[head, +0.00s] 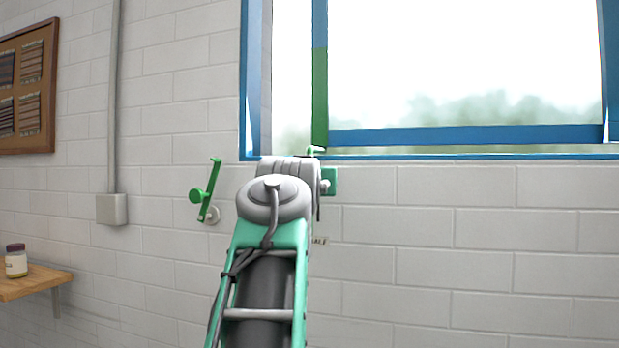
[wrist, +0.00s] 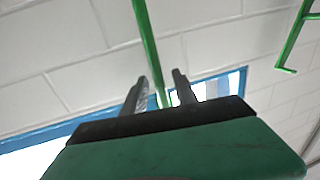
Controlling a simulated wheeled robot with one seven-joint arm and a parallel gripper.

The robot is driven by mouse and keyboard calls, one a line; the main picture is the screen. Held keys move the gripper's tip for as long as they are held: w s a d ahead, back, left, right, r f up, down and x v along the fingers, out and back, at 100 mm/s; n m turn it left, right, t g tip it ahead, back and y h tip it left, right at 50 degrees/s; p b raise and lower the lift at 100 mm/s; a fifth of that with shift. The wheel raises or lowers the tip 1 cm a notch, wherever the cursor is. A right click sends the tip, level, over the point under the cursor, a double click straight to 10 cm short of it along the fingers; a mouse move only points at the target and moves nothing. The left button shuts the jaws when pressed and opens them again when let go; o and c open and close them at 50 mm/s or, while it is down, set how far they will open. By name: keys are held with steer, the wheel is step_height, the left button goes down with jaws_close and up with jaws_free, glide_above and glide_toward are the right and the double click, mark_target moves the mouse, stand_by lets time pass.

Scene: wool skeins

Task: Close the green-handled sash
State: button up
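The blue window sash (head: 460,137) has a green stretch (head: 320,95) on its left upright in the head view. A bright gap shows between that upright and the blue frame's left side (head: 252,80). In the wrist view my gripper (wrist: 160,76) is open, its two dark fingers apart. A thin green bar (wrist: 147,30) runs down the picture and appears between the fingers, with space on both sides. I cannot tell whether it is between them or behind. In the head view my arm ends at the window's lower left corner and hides the fingers.
A green bracket-like handle (head: 209,190) is on the white block wall left of my arm; it also shows in the wrist view (wrist: 294,38). A conduit with a grey box (head: 111,209), a pinboard (head: 28,88) and a shelf (head: 30,282) with a jar (head: 16,261) are further left.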

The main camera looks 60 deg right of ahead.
steer(key=shift+c, duration=0.5)
jaws_close()
stand_by(0.8)
